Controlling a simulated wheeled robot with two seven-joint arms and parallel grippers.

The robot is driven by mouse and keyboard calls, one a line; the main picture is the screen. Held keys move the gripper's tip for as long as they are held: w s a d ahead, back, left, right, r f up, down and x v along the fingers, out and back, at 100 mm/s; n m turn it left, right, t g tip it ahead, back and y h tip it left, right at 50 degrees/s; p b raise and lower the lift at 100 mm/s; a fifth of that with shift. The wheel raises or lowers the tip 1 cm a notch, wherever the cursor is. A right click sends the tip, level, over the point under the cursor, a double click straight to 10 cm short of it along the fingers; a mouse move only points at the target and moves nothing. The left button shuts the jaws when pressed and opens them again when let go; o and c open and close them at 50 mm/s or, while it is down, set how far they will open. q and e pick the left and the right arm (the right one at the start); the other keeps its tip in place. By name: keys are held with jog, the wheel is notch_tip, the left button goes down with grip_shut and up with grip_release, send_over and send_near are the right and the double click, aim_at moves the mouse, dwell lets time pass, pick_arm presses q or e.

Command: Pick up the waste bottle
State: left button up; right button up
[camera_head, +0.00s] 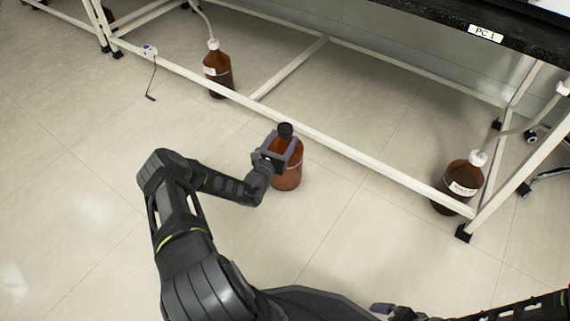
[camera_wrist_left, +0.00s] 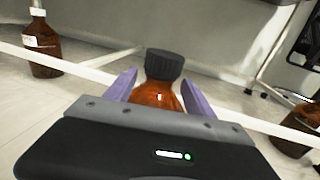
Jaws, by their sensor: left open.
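A brown bottle with a black cap (camera_head: 288,172) stands upright on the floor in the middle of the head view, in front of the white bench rail. My left gripper (camera_head: 282,145) is at its upper part, with one purple finger on each side of the neck. In the left wrist view the bottle (camera_wrist_left: 158,93) shows between the two spread fingers (camera_wrist_left: 160,90), with visible gaps beside the neck. The gripper body hides the lower bottle there. My right gripper (camera_head: 388,310) shows only partly at the bottom edge; its jaws cannot be made out.
Another brown bottle with a white cap and tube (camera_head: 217,70) stands behind the rail at upper left. A similar labelled bottle (camera_head: 458,187) stands at right by the bench leg. The white rail (camera_head: 345,150) runs low just behind the middle bottle. Floor in front is clear.

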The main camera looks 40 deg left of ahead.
dwell(0.6)
pick_arm(q)
grip_shut()
dwell(0.5)
jog(key=shift+w+r, duration=0.1)
jog(key=shift+r, duration=0.1)
